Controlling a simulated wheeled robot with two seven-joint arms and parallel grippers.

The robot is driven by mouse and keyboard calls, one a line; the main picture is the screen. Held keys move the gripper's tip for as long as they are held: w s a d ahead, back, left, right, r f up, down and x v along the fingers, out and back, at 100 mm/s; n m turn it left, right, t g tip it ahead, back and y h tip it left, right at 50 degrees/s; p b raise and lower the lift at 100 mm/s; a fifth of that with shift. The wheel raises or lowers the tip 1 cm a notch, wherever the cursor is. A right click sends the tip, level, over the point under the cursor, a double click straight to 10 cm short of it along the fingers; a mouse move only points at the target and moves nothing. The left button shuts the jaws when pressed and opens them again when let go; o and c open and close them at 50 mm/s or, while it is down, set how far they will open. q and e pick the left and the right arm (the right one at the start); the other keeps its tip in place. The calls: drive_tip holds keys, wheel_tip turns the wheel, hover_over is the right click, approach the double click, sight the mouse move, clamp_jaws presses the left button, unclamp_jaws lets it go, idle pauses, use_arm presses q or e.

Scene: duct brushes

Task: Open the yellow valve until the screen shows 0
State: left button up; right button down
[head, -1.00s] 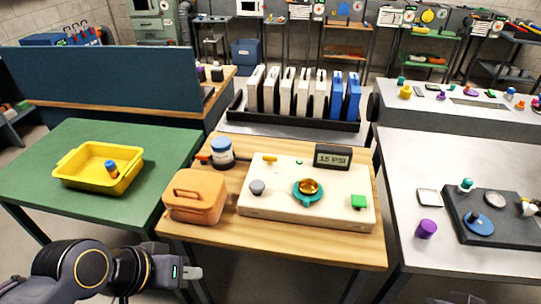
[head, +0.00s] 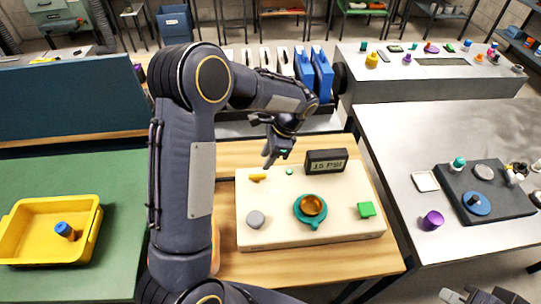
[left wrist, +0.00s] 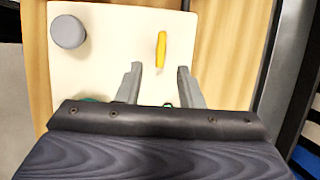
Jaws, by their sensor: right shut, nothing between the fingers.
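The yellow valve (head: 258,178) is a small handle on the cream panel (head: 280,233), near its back left corner. It also shows in the left wrist view (left wrist: 161,50), lying lengthwise between and beyond the fingertips. The dark screen (head: 326,162) at the panel's back edge reads 15 PSI. My left gripper (head: 272,157) is above the back of the panel, just right of the valve. Its fingers (left wrist: 159,69) are apart and empty. My right gripper (head: 456,296) is shut and empty at the bottom right edge, partly cut off.
My left arm hides most of the orange case. A rack with blue binders (head: 313,72) stands behind. A yellow bin (head: 45,214) is on the green table.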

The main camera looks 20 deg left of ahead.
sight(257, 175)
use_arm(q)
drive_tip(key=p+x, duration=0.1)
drive_tip(key=x, duration=0.7)
drive_tip(key=shift+w+d, duration=0.1)
drive_tip(key=shift+w, duration=0.05)
clamp_jaws()
